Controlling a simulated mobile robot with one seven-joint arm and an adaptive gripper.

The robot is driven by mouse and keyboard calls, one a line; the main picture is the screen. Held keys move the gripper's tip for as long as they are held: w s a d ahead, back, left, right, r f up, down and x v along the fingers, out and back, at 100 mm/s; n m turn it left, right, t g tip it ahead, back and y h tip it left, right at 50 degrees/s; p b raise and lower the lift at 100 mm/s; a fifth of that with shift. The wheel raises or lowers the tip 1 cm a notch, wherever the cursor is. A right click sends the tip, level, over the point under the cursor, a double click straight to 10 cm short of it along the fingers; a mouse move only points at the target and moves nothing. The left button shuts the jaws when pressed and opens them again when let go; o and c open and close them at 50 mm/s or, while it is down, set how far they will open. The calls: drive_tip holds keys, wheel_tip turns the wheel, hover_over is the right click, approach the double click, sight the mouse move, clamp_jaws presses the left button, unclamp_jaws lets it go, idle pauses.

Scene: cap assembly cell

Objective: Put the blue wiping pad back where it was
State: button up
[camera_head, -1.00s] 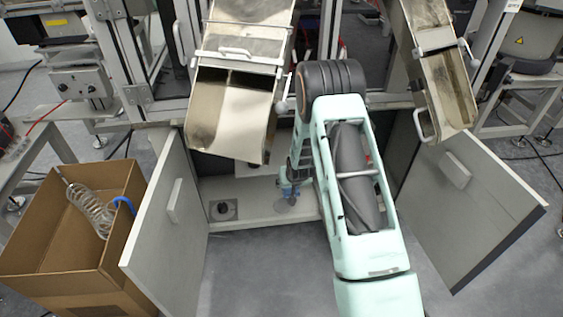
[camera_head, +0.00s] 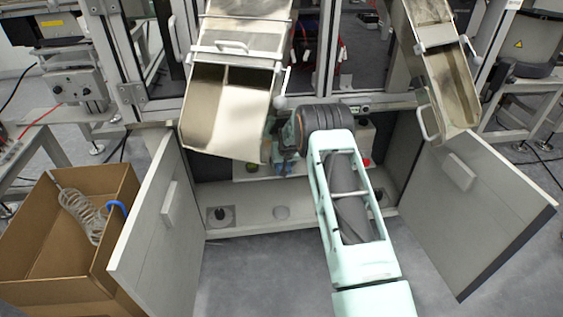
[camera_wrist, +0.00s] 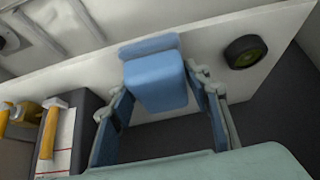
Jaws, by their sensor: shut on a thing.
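The blue wiping pad (camera_wrist: 157,84) is held between the two fingers of my gripper (camera_wrist: 158,92) in the wrist view. It is a blue block with a wider flat flange at its far end. The flange shows against a pale shelf (camera_wrist: 205,40); I cannot tell whether it touches it. In the head view my gripper (camera_head: 282,163) is inside the open cabinet, partly hidden below the left metal chute and behind my arm. The pad cannot be made out clearly there.
Yellow-handled items (camera_wrist: 50,130) stand at left. Open cabinet doors (camera_head: 150,235) (camera_head: 478,205) flank my arm. The metal chute (camera_head: 225,110) overhangs the opening. A cardboard box (camera_head: 50,265) stands left.

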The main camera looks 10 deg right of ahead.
drive_tip(key=shift+w+f+b, duration=0.1)
drive_tip(key=shift+w+b, duration=0.65)
drive_tip(key=shift+w, duration=1.15)
drive_tip(key=shift+w+f, duration=0.1)
drive_tip(key=shift+w, duration=0.05)
drive_tip(key=shift+f+b, duration=0.35)
drive_tip(key=shift+f, duration=0.15)
drive_tip(key=shift+f, duration=0.1)
drive_tip(key=o, duration=1.2)
drive_tip(key=shift+f, duration=0.1)
